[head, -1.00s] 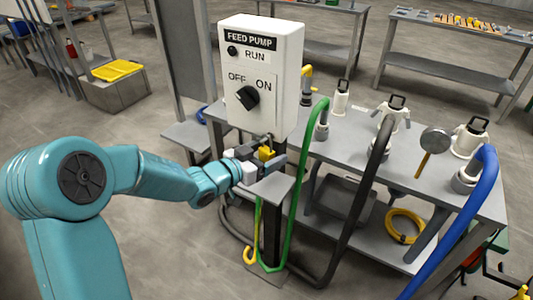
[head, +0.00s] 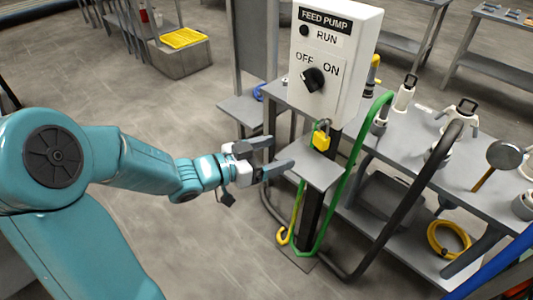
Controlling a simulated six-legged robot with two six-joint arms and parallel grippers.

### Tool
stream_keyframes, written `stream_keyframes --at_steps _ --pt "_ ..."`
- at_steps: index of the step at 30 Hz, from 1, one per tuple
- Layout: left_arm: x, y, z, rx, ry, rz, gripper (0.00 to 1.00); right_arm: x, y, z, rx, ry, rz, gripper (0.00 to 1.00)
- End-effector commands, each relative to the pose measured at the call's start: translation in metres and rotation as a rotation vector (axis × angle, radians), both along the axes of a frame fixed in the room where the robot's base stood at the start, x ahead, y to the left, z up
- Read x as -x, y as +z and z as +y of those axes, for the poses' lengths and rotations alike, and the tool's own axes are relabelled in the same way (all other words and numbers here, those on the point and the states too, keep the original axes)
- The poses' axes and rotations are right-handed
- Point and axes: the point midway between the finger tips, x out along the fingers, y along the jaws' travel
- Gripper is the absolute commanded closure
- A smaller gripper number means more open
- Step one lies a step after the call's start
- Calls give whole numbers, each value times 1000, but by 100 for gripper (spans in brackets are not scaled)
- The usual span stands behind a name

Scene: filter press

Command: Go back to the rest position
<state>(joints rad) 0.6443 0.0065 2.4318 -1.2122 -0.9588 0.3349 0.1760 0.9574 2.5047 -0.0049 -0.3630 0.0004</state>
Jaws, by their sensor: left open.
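My left gripper (head: 281,157) is open and empty. Its fingers point right, just left of the small grey shelf (head: 318,172) under the pump box. The white feed pump box (head: 337,60) has a black knob (head: 313,79) between the OFF and ON labels, and a RUN lamp. A yellow padlock (head: 321,138) hangs by its shackle below the box, above the small shelf and apart from my fingers. My right gripper is not in view.
A grey bench (head: 410,142) with hose couplings and a round-headed mallet (head: 501,157) stands at right. Green (head: 349,180) and black (head: 420,190) hoses loop down near the pump post. A yellow tray (head: 183,38) lies at the back. The floor left of the post is clear.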

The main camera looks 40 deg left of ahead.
Motion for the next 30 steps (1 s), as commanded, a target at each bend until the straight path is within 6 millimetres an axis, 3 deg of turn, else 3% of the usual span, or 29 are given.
stream_keyframes --at_steps 4,12,14,17,20,23,24,26,27,30 --pt "14 2 5 0 1 1 21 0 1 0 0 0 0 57" --pt "16 5 3 0 -6 -1 21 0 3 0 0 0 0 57" --pt "13 7 -7 11 -36 2 21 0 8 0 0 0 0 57" --pt "2 -8 -45 78 -140 60 21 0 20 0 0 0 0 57" --pt "-9 -41 -96 206 -218 184 21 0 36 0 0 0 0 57" --pt "-10 -95 -143 305 -203 396 21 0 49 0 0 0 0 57" --pt "-4 -122 -160 325 -182 500 21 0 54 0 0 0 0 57" --pt "13 -163 -183 331 -141 672 21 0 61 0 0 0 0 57" --pt "29 -191 -194 321 -107 788 21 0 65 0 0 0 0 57" --pt "79 -246 -208 273 -11 1059 21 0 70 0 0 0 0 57"
